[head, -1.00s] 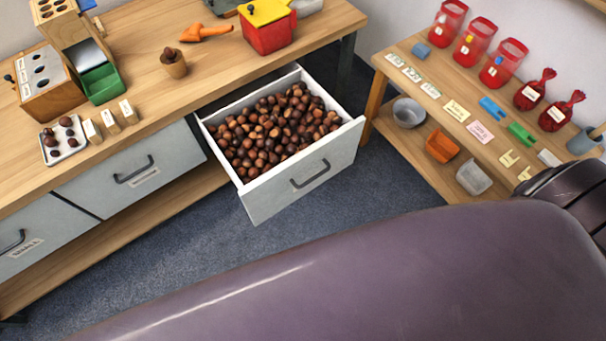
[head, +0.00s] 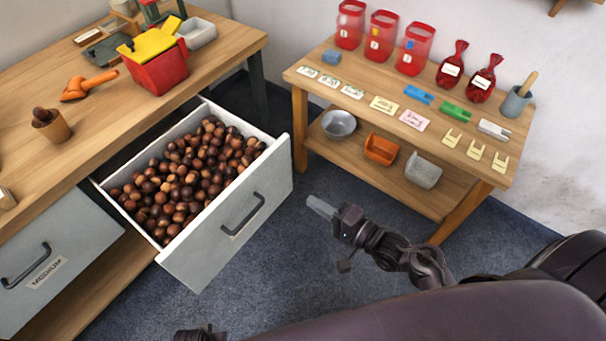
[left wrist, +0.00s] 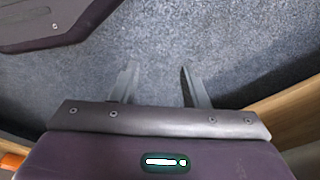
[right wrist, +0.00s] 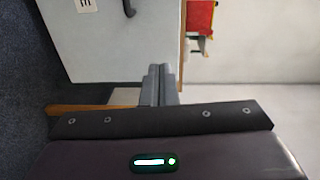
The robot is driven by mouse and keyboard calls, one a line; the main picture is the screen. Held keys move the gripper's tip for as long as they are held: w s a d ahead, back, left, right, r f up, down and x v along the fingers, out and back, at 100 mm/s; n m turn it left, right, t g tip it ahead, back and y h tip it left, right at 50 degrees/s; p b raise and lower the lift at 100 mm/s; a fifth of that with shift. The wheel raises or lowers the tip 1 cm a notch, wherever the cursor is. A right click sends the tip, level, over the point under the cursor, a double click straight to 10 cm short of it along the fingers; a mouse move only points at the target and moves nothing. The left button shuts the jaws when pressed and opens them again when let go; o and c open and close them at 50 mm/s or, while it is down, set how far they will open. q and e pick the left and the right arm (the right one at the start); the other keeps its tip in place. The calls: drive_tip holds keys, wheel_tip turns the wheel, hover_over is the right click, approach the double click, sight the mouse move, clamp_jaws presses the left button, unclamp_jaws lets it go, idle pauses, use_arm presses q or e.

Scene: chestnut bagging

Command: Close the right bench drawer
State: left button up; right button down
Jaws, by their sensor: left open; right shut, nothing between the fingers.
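The right bench drawer (head: 225,235) stands pulled out of the bench, full of brown chestnuts (head: 185,180), with a dark bar handle (head: 243,214) on its grey front. My right gripper (head: 320,207) is shut and empty, a little to the right of the drawer front and apart from it in the head view. In the right wrist view its closed fingers (right wrist: 160,85) show below a grey panel (right wrist: 110,40) with a dark handle and part of a label. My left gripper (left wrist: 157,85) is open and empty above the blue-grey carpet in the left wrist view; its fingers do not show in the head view.
A closed drawer labelled MEDIUM (head: 50,262) is left of the open one. The bench top (head: 95,115) holds a red and yellow box (head: 158,68) and an orange tool (head: 88,86). A low shelf table (head: 320,90) stands at the right. Carpet lies clear before the drawer.

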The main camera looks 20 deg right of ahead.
drive_tip(key=r, duration=0.1)
drive_tip(key=b, duration=0.2)
approach(262, 165)
drive_tip(key=shift+t, duration=0.3)
drive_tip(key=x, duration=0.5)
drive_tip(key=shift+w+a+f, duration=0.1)
drive_tip(key=shift+w+f, duration=0.05)
drive_tip(key=shift+f, duration=0.1)
drive_tip(key=shift+w+a, duration=0.4)
drive_tip(key=shift+w, duration=0.15)
use_arm(q)
drive_tip(key=r, duration=0.1)
drive_tip(key=w+d+r, duration=0.1)
drive_tip(key=r, duration=0.1)
drive_tip(key=w+r, duration=0.1)
drive_tip(key=shift+w+d+r, duration=0.2)
drive_tip(key=shift+d+r, duration=0.1)
drive_tip(key=shift+d, duration=0.1)
